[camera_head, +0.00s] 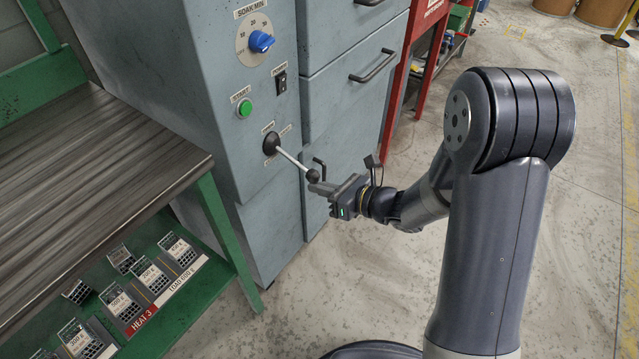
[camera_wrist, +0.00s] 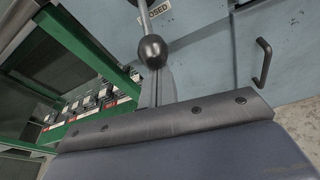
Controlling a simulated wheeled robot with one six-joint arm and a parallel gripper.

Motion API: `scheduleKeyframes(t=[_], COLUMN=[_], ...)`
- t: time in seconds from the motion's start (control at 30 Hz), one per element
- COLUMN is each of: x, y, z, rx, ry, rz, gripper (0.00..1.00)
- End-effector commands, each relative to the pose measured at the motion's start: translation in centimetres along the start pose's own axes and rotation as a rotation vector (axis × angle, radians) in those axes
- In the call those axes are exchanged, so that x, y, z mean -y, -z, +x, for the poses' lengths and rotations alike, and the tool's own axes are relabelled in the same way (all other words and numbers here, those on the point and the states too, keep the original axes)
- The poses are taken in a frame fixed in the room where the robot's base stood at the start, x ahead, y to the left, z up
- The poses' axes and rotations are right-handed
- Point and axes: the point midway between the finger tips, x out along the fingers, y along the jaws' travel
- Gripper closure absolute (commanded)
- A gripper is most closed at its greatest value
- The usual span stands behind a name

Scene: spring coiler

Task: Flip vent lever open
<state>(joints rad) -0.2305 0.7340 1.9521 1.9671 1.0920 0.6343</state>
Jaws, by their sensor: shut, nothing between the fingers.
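The vent lever (camera_head: 290,159) is a thin metal rod with a dark ball knob, coming out of a round black boss on the grey cabinet's face and slanting down to the right. In the wrist view its ball knob (camera_wrist: 153,51) is just beyond my fingers, with part of a label reading "OSED" behind it. My gripper (camera_head: 318,187) is shut and empty, its fingertips right at the knob, in front of or beside it. I cannot tell whether they touch. In the wrist view the shut fingers (camera_wrist: 155,92) point at the knob.
The grey cabinet (camera_head: 150,70) carries a blue dial (camera_head: 261,41), a black power switch (camera_head: 281,82) and a green start button (camera_head: 244,107). Drawer handles (camera_head: 373,65) stick out to the right. A green bench (camera_head: 225,235) with labelled bins stands at left. The floor at right is open.

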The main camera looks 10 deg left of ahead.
Motion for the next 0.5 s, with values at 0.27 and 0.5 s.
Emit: scheduleKeyframes(t=[0.27,0.5], x=[-0.6,-1.0], y=[-2.9,-4.7], z=[-1.4,-2.2], rx=[-0.131,-0.265], ry=[0.025,0.048], rz=[0.006,0.014], gripper=[1.0,1.0])
